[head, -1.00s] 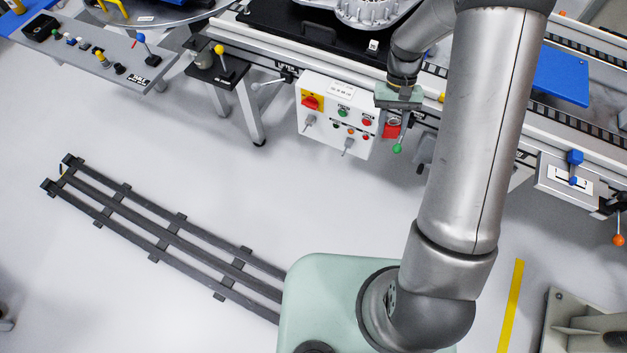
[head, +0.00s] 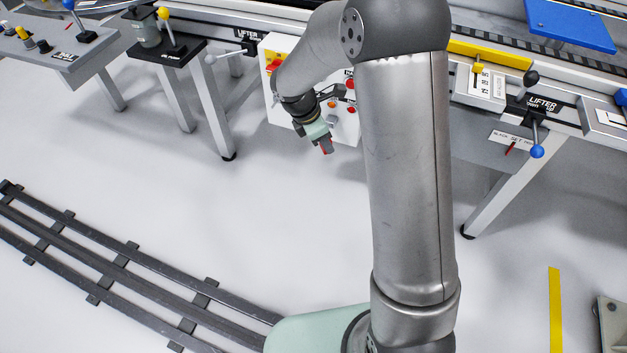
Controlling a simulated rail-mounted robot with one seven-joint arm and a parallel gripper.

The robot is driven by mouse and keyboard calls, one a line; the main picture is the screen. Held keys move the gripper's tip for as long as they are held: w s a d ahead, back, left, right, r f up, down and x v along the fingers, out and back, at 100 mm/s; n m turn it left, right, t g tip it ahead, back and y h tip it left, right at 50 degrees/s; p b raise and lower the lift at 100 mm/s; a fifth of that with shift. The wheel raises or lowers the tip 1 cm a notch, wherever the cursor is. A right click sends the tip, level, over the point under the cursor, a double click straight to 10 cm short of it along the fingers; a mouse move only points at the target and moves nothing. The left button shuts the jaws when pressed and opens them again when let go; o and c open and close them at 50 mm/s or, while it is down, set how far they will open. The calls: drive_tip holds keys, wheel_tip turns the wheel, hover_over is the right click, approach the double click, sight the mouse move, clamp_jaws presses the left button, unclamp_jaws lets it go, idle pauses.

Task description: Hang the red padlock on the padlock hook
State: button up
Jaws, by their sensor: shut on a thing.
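My gripper (head: 322,139) is in front of the lower part of the white control box, pointing down and a little to the right. I cannot pick out the padlock hook for certain. My arm covers the right side of the control box and the area beside it.
The white control box (head: 276,104) has several buttons and a red-yellow switch. A bench with a yellow-knobbed lever (head: 165,14) stands at left. At right are a blue-balled lifter lever (head: 537,151) and a labelled plate (head: 508,138) with a small red part.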

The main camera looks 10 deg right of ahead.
wheel_tip(320, 180, down, 9)
drive_tip(key=w+a+n+t+y+b, duration=0.1)
drive_tip(key=a+n+t+b, duration=0.1)
drive_tip(key=n+b, duration=0.5)
drive_tip(key=b, duration=0.2)
drive_tip(key=shift+w+a+f+b, duration=0.2)
drive_tip(key=shift+w+b, duration=0.1)
drive_tip(key=shift+w, duration=0.1)
drive_tip(key=shift+d+r+p, duration=0.1)
drive_tip(key=shift+p, duration=0.3)
drive_tip(key=w+d+f+p, duration=0.1)
drive_tip(key=w+d+p, duration=0.4)
drive_tip(key=w, duration=0.3)
drive_tip(key=shift+w+f+p, duration=0.2)
drive_tip(key=shift+w+p, duration=0.05)
drive_tip(key=shift+p, duration=0.15)
drive_tip(key=o, duration=1.1)
